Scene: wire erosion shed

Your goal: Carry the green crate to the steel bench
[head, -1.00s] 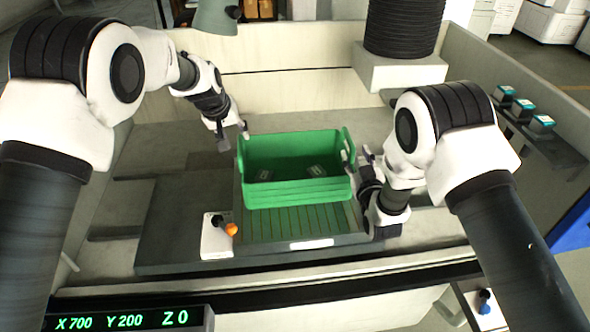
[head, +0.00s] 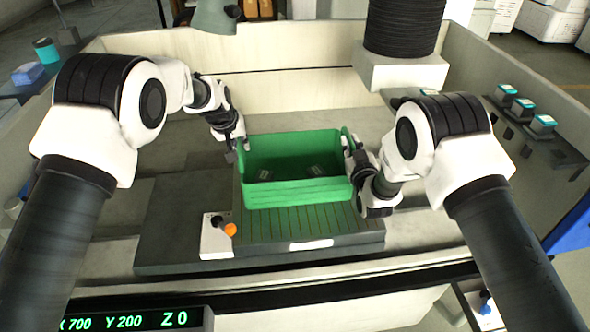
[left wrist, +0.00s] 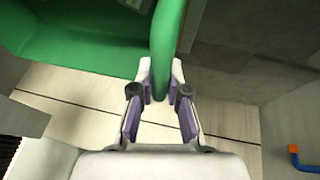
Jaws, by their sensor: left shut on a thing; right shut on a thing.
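The green crate (head: 297,192) sits upright on the grey slotted plate (head: 290,224) inside the walled machine tank in the head view. Two small dark items with pale labels lie in it. My left gripper (head: 238,147) is at the crate's left end and shut on its raised handle. In the left wrist view the handle (left wrist: 166,50) passes between the purple-padded fingers of that gripper (left wrist: 160,100). My right gripper (head: 352,148) is at the right end handle and shut on it; its fingertips are partly hidden by the wrist.
A black coil stack (head: 403,28) stands on a pale block behind right. Small teal-topped boxes (head: 522,108) line the right ledge. A white block with an orange knob (head: 230,230) is at the plate's front left. Tank walls surround the crate.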

